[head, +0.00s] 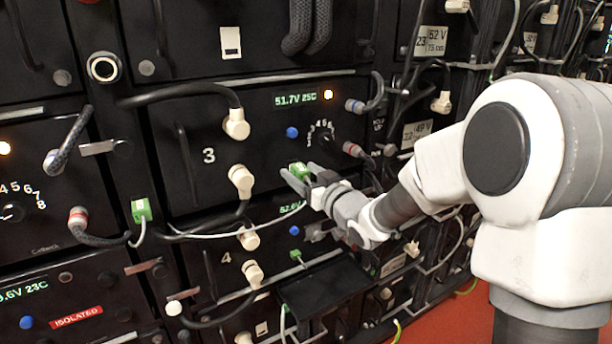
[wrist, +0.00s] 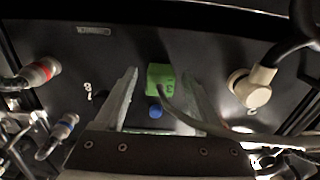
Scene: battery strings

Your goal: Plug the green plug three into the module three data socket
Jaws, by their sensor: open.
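The green plug three (head: 299,169) sits against the lower right of the black module three front (head: 262,150). In the wrist view the green plug (wrist: 159,78) shows a dark 3 and a pale cable leading off to the right. My gripper (head: 294,177) is open around it, with one finger on each side in the wrist view (wrist: 160,95) and a gap beside the plug. The plug covers the socket behind it, and I cannot tell how deep it sits.
A blue button (head: 292,132) and a dial are above the plug. Another green plug (head: 141,210) is at the left, and a small green one (head: 296,254) is on module four. A black shelf (head: 325,290) juts out below my gripper. Thick cables with cream connectors (head: 240,180) stand left.

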